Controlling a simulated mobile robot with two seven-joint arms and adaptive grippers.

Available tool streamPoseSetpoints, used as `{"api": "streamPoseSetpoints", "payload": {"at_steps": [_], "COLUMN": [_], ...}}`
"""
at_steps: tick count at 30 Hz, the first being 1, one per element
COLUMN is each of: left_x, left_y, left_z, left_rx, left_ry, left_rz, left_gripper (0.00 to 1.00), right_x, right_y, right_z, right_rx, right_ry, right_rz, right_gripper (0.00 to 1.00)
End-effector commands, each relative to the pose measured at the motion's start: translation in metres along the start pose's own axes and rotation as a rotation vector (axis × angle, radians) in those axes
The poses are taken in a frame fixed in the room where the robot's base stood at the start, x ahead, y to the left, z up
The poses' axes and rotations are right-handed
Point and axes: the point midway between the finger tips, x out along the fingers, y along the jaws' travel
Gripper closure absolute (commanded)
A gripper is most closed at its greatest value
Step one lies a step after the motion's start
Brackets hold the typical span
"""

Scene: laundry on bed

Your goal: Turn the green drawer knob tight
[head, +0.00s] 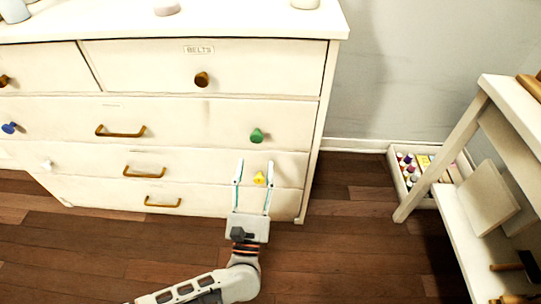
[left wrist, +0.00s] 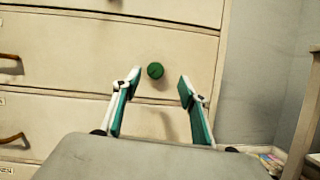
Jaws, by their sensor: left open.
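The green knob (head: 257,135) is on the right side of a cream dresser drawer front (head: 200,120) in the head view. It also shows in the left wrist view (left wrist: 155,70), ahead of my fingers and between their lines. My left gripper (head: 255,166) is open and empty, with fingers spread and pointing at the dresser, just below the green knob in the head view. In the left wrist view the fingertips (left wrist: 158,82) stand on either side, apart from the knob. My right gripper is not in view.
A yellow knob (head: 259,178) shows between my fingers on a lower drawer. Other knobs are brown (head: 202,79), blue (head: 9,128) and white (head: 46,164). Drawer handles (head: 121,131) protrude. A white shelf unit (head: 455,150) and a crate of bottles (head: 398,178) stand right; wooden floor (head: 345,235) lies between.

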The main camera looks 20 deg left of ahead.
Motion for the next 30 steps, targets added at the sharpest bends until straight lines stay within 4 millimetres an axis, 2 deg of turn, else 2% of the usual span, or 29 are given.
{"api": "streamPoseSetpoints", "payload": {"at_steps": [1,3,8,21,30], "left_x": [-0.008,-0.006,0.006,0.067,0.076], "left_y": [0.003,0.005,0.007,0.009,0.009], "left_z": [-0.018,-0.022,-0.021,-0.021,-0.021], "left_rx": [-0.027,-0.058,-0.082,-0.076,-0.077], "left_ry": [0.02,0.021,0.015,0.015,0.016], "left_rz": [0.013,0.029,0.042,0.039,0.039], "left_gripper": [0.57,0.57,0.57,0.57,0.57], "right_x": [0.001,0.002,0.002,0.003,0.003], "right_y": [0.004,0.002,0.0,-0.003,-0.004], "right_z": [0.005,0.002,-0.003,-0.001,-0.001], "right_rx": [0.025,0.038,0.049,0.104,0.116], "right_ry": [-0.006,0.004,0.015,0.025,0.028], "right_rz": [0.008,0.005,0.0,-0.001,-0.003], "right_gripper": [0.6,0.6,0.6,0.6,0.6]}}
